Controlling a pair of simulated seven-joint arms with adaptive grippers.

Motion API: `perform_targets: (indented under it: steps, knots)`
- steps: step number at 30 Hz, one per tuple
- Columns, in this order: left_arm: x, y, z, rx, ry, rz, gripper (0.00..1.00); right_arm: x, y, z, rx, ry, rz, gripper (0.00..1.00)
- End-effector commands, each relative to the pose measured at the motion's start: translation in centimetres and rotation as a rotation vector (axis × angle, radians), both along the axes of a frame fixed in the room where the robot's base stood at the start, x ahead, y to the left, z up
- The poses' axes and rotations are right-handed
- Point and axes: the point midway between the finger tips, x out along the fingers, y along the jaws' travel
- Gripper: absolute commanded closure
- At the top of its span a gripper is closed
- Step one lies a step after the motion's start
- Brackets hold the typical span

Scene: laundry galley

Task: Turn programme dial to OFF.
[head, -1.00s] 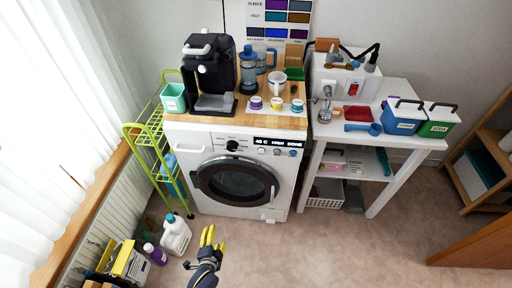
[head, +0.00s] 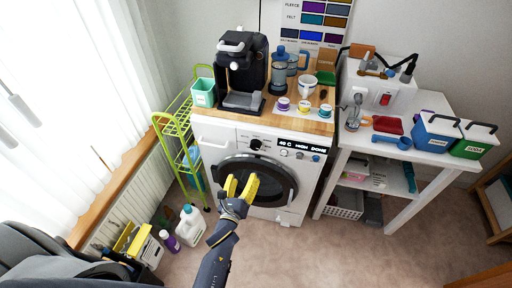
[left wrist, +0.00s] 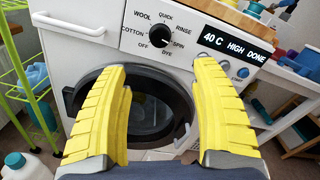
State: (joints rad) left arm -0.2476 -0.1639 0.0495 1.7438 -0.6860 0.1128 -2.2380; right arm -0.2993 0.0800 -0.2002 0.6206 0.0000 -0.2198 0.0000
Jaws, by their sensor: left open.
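The black programme dial (head: 256,144) is on the upper front panel of the white washing machine (head: 222,133). In the left wrist view the dial (left wrist: 160,36) is ringed by COTTON, WOOL, QUICK, RINSE, SPIN, DYE and OFF, with OFF at its lower left. I cannot tell surely where its pointer stands. My left gripper (head: 241,183) is open and empty, its yellow fingers in front of the round door (head: 278,187), below the dial and apart from it. In the left wrist view the gripper (left wrist: 160,72) has its fingertips spread below the dial. My right gripper is not in view.
The display (left wrist: 233,40) reads 40 C HIGH DONE. A coffee machine (head: 243,65) and cups stand on the wooden top. A green trolley (head: 174,128) is at left, a white table (head: 428,158) at right. A jug (head: 190,227) and bottles stand on the floor at left.

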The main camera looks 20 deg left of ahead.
Motion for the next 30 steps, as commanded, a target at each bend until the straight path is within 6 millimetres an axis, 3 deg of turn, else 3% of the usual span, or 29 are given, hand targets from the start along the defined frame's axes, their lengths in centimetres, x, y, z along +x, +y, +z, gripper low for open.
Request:
perform_targets:
  steps: [5,21,30]
  knots:
    - [2.0,0.1,0.1,0.001,-0.002,0.000,0.36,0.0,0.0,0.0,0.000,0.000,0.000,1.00]
    - [11.7,0.3,0.1,-0.002,0.000,0.000,0.36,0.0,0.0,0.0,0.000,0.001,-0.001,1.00]
    - [15.6,0.4,0.0,-0.002,0.001,0.000,0.36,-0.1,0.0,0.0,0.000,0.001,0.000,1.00]
